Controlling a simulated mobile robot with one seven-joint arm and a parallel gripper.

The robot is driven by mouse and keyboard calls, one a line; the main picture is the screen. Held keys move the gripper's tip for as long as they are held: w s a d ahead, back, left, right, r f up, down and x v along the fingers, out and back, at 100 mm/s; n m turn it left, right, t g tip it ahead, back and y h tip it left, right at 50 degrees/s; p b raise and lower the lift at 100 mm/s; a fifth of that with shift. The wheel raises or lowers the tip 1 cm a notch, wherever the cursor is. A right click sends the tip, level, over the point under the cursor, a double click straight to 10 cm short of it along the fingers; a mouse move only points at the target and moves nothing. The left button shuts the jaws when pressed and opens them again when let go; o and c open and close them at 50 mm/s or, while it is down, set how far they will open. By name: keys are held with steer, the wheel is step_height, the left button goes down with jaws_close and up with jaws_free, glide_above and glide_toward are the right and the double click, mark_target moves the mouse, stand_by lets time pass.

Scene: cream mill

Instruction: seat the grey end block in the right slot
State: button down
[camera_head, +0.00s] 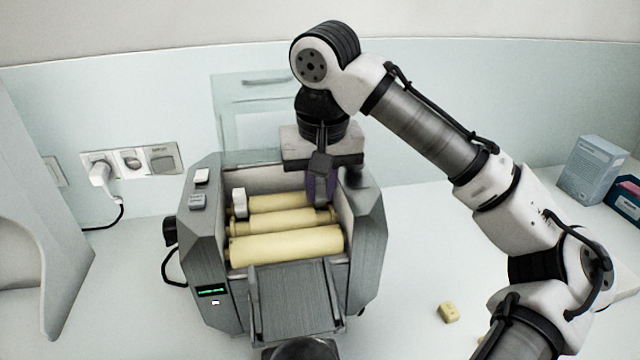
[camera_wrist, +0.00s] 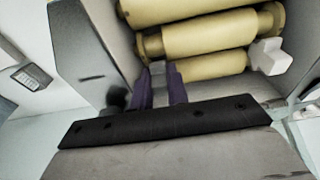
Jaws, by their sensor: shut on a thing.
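The mill (camera_head: 365,235) stands on the counter with its top open and several cream rollers (camera_head: 287,246) inside. My gripper (camera_head: 321,196) points down inside the mill, at the right end of the rear rollers. Its purple fingers also show in the wrist view (camera_wrist: 161,84), shut on a small grey block (camera_wrist: 158,68), mostly hidden between them. The right slot is hidden by the gripper, so I cannot tell whether the block touches it. A white end block (camera_head: 239,203) stands at the left end of the rear rollers and also shows in the wrist view (camera_wrist: 267,55).
The mill's side walls stand close around my gripper. A grey ridged tray (camera_head: 297,300) is at the mill's front. A small yellow block (camera_head: 448,312) lies on the counter at right. Boxes (camera_head: 594,169) stand at the far right. A plug and cord (camera_head: 101,175) are at the left wall.

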steer(key=c, duration=1.3)
jaws_free()
steer(key=shift+a, duration=0.1)
steer(key=shift+r, duration=0.25)
step_height(320, 180, up, 13)
steer(key=s, duration=0.2)
steer(key=shift+b, duration=0.3)
steer(key=shift+s, duration=0.1)
